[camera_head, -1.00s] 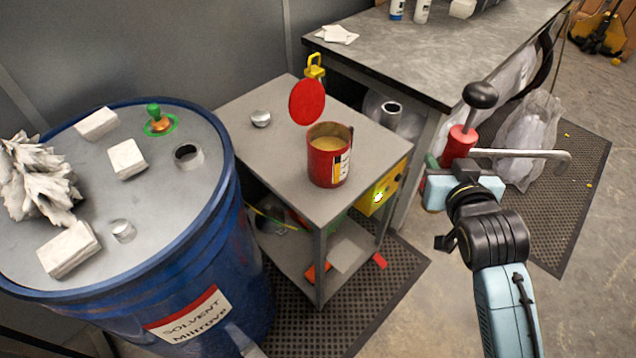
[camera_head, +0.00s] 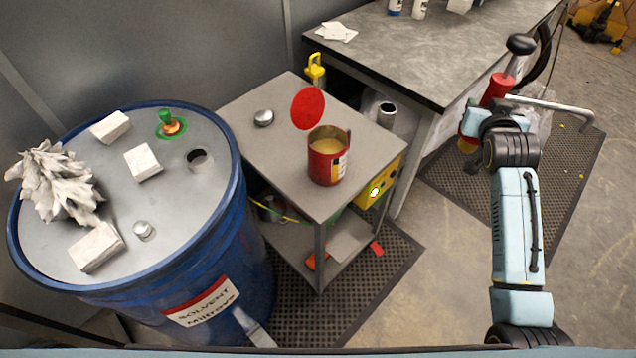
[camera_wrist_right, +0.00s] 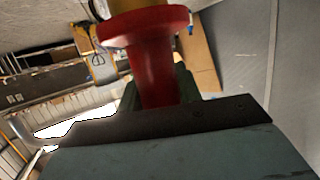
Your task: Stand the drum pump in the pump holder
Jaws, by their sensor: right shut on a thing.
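The drum pump (camera_head: 496,90) has a red body, a black knob on top and a grey spout pointing right. My right gripper (camera_head: 487,118) is shut on its red body and holds it raised over the floor, right of the bench, slightly tilted. The wrist view shows the red body (camera_wrist_right: 155,65) between the fingers of the right gripper (camera_wrist_right: 158,92). The pump's lower end is partly hidden by the gripper. A grey upright cylinder with a dark open top (camera_head: 386,112), between the cart and the bench, may be the pump holder; its lower part is hidden. My left gripper is out of view.
A blue solvent drum (camera_head: 228,255) stands at left with rags, white blocks and an open bung hole on its lid. A grey cart (camera_head: 262,165) bears an open red can (camera_head: 324,170). The grey bench (camera_head: 440,50) stands behind.

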